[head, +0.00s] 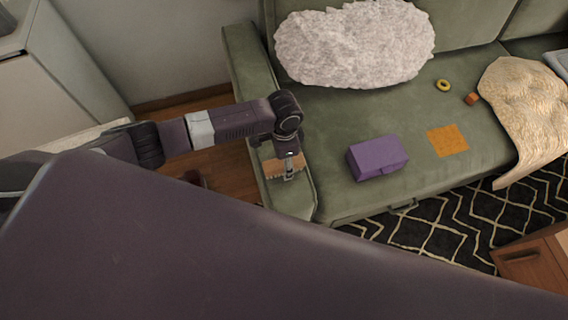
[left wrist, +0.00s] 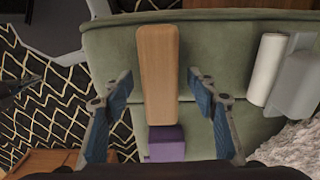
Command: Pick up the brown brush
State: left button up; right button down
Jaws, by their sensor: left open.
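The brown brush (head: 271,168) lies on the near-left armrest of the green sofa, partly hidden by my left gripper (head: 289,174) in the head view. In the left wrist view the brush (left wrist: 157,60) shows as a long, rounded, plain brown back. My left gripper (left wrist: 158,84) is open, with one blue-padded finger on each side of the brush and gaps between them. I cannot tell how far the fingertips are above it.
On the sofa seat (head: 330,125) are a purple box (head: 377,158), an orange cloth square (head: 447,140), a yellow ring (head: 443,85) and a small orange-brown block (head: 471,99). A fluffy grey pillow (head: 354,45) leans behind. A cream throw (head: 535,100) drapes at right.

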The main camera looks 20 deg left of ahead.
pick_arm(q)
jog(key=shift+f, duration=0.15)
jog(key=c, duration=1.3)
notch_tip(320, 180, up, 20)
jog(key=shift+r, duration=0.1)
